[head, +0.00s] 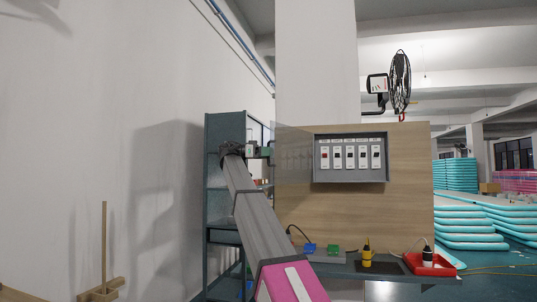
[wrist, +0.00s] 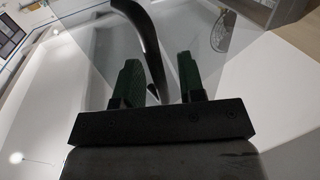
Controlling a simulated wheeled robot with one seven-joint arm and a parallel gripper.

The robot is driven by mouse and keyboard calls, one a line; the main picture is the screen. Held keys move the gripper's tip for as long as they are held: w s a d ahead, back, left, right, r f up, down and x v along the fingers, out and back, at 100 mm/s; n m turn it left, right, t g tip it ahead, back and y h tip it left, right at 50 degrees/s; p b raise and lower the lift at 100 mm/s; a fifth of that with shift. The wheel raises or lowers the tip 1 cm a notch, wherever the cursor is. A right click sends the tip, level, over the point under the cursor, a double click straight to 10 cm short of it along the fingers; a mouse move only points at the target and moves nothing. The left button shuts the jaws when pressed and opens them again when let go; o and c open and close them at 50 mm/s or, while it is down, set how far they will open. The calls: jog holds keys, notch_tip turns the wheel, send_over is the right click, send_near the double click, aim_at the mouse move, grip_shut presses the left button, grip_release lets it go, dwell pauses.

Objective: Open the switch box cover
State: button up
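The grey switch box (head: 350,179) is mounted on the wooden panel, with a row of several white switches inside. Its see-through cover (head: 294,150) appears swung out to the left of the box, faint against the panel. The clear sheet also fills much of the wrist view (wrist: 85,45), with a dark curved handle (wrist: 148,35) on it. My gripper (head: 266,150) is at the cover's left side. In the wrist view my two green fingers (wrist: 161,76) are apart, and the handle's lower end shows between them, nearer the left finger. Whether they touch it is unclear.
The wooden panel (head: 405,205) has a shelf below with a blue and a green block, a yellow-and-black item (head: 366,256) and a red tray (head: 430,268). A fan (head: 400,80) is above the panel. A dark shelving unit (head: 222,190) stands behind my arm.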

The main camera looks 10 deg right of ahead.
jog(key=w+a, duration=0.1)
jog(key=a, duration=0.9)
jog(key=shift+w+a, duration=0.3)
jog(key=shift+f, duration=0.1)
jog(key=s+d+f+n+t+y, duration=0.15)
jog(key=d+f+n, duration=0.3)
jog(key=f, duration=1.25)
jog(key=d+f+n+t+y, duration=0.25)
jog(key=d+f+n, duration=0.2)
jog(key=f, duration=1.15)
jog(key=s+d+f+n+t+y, duration=0.1)
jog(key=d+f+n+y, duration=0.3)
jog(key=f, duration=1.3)
jog(key=s+d+f+n+g+y, duration=0.1)
jog(key=s+f+n+y, duration=0.15)
jog(key=s+f, duration=0.55)
jog(key=s+d+f+n+y, duration=0.1)
jog(key=s+f+n+y, duration=0.2)
jog(key=f, duration=1)
jog(key=s+a+f+n+g+y, duration=0.1)
jog(key=s+f+y, duration=0.3)
jog(key=s+f, duration=0.9)
jog(key=s, duration=0.4)
jog(key=shift+s+a, duration=0.2)
jog(key=shift+a, duration=0.2)
jog(key=shift+d+f, duration=0.1)
